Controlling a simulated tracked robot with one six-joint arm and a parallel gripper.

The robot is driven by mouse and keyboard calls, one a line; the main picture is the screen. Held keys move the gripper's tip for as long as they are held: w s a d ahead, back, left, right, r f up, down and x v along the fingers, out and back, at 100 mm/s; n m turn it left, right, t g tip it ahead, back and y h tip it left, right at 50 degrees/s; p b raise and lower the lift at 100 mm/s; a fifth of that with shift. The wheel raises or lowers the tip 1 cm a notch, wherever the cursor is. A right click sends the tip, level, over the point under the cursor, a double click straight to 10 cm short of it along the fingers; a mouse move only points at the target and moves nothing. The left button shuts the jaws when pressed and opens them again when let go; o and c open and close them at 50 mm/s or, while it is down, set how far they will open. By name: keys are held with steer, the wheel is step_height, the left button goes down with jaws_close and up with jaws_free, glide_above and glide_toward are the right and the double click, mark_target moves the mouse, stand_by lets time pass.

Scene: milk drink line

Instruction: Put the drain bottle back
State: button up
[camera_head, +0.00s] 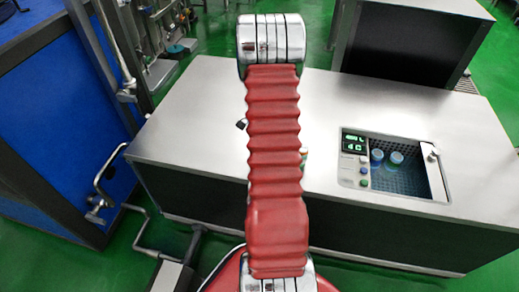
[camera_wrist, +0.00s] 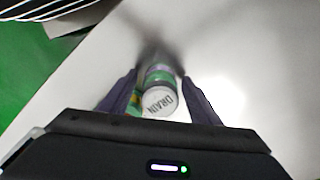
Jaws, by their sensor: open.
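The drain bottle (camera_wrist: 159,101) shows in the wrist view with a white cap that reads DRAIN and a green and purple body below it. It stands on the steel table top. My gripper (camera_wrist: 160,90) is open, with one dark finger on each side of the bottle. I cannot tell whether the fingers touch it. In the head view my red arm covers most of the bottle, and only a small coloured sliver (camera_head: 303,156) shows at the arm's right edge.
The steel table (camera_head: 200,125) has clear room on both sides of my arm. At its right a sunken bath (camera_head: 405,180) with a control panel (camera_head: 354,158) holds two bottles with blue-green caps (camera_head: 377,155). A greenish thing (camera_wrist: 133,101) is partly hidden behind the left finger.

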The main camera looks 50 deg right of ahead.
step_height(320, 180, up, 12)
steer(key=shift+r, duration=0.1)
stand_by(0.6)
stand_by(0.6)
